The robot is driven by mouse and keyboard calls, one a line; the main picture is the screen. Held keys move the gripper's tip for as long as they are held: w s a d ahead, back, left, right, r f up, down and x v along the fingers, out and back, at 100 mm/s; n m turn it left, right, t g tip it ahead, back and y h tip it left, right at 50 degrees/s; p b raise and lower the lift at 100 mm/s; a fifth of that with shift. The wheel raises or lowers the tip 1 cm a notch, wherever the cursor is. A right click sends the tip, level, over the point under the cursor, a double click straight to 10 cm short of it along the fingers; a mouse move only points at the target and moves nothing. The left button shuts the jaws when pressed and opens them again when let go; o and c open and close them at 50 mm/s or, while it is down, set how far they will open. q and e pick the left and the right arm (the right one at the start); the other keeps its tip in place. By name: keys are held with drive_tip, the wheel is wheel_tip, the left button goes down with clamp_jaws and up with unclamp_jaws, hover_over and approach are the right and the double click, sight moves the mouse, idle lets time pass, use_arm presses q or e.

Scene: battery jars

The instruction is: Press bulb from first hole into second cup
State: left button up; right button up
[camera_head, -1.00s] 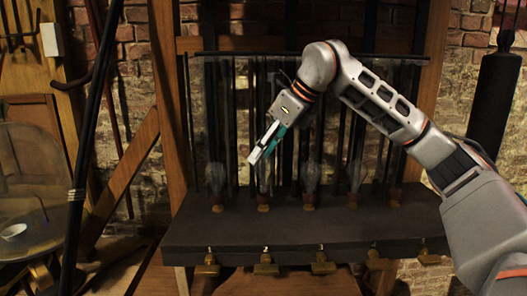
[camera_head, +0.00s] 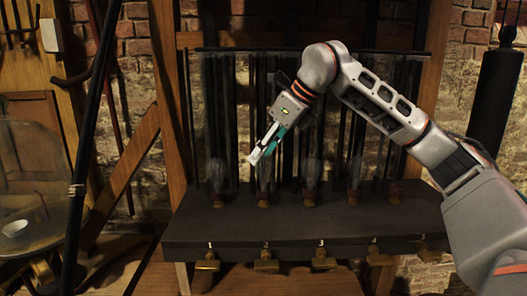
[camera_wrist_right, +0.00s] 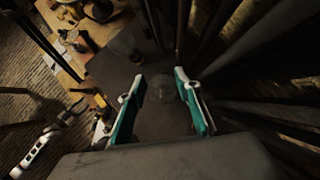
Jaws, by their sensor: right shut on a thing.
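My right gripper (camera_head: 262,152) comes down from the upper right over the second numbered place of the dark bench (camera_head: 300,224). In the right wrist view its teal-sided fingers (camera_wrist_right: 158,98) stand on both sides of a dim, glassy bulb (camera_wrist_right: 162,88) and are shut on it. In the head view a clear bulb (camera_head: 264,178) shows at and below the fingertips, above the second cup (camera_head: 263,200). Whether its base touches the cup is unclear. Another clear bulb (camera_head: 216,174) stands upright at the first cup (camera_head: 218,200). My left gripper does not show in the head view.
More bulbs stand at the third (camera_head: 311,174) and fourth (camera_head: 354,174) cups to the right. Dark upright rods rise close behind the row. Brass fittings (camera_head: 266,265) hang along the bench's numbered front edge. The bench top in front of the cups is clear.

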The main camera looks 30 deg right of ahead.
drive_tip(key=shift+f, duration=0.55)
drive_tip(key=o, duration=1)
drive_tip(key=v, duration=1.2)
